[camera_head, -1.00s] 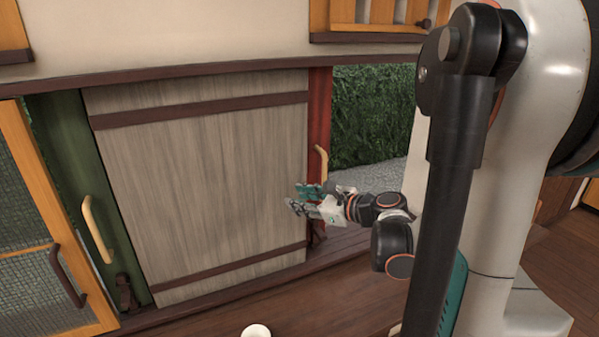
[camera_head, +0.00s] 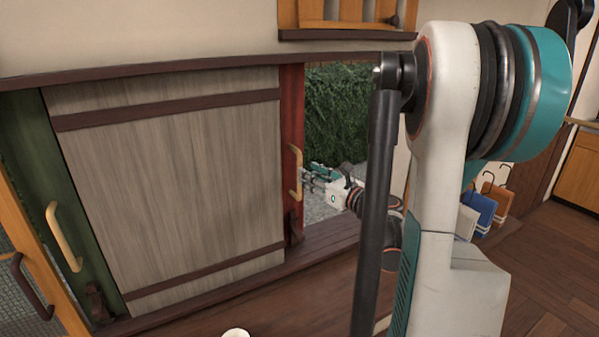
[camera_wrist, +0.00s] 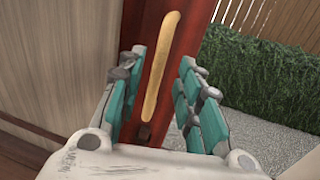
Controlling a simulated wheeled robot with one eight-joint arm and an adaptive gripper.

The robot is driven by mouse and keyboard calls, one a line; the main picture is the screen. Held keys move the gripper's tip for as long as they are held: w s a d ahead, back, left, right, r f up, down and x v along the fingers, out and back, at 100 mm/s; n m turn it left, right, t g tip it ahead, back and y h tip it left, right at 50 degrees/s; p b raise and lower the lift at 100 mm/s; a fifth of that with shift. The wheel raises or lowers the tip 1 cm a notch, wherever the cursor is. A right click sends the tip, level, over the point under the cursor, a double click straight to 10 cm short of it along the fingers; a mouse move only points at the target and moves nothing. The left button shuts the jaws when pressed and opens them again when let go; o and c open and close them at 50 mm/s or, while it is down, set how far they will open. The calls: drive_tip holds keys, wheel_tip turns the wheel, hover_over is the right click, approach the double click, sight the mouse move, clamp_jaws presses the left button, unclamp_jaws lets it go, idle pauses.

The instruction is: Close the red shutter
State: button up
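The red shutter (camera_head: 290,113) shows as a narrow red strip at the right edge of a grey wooden panel, with an open gap to its right. It carries a pale wooden handle (camera_head: 295,172). My gripper (camera_head: 308,179) is just right of the handle in the head view. In the wrist view the handle (camera_wrist: 163,65) stands upright, slightly tilted, between the spread teal fingers of my gripper (camera_wrist: 158,100). The fingers are open, with space on both sides of the handle, and I see no contact. Most of the shutter is hidden behind the grey panel.
The grey panel (camera_head: 180,180) fills the middle of the opening. A green shutter (camera_head: 35,170) with its own handle (camera_head: 63,237) is at the left. A hedge (camera_head: 337,115) and gravel show through the gap. A white cup (camera_head: 236,333) is at the bottom edge.

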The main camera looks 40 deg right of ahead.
drive_tip(key=w, duration=0.5)
drive_tip(key=shift+w+d+b, duration=0.15)
drive_tip(key=shift+w+b, duration=0.2)
drive_tip(key=shift+c, duration=0.2)
clamp_jaws()
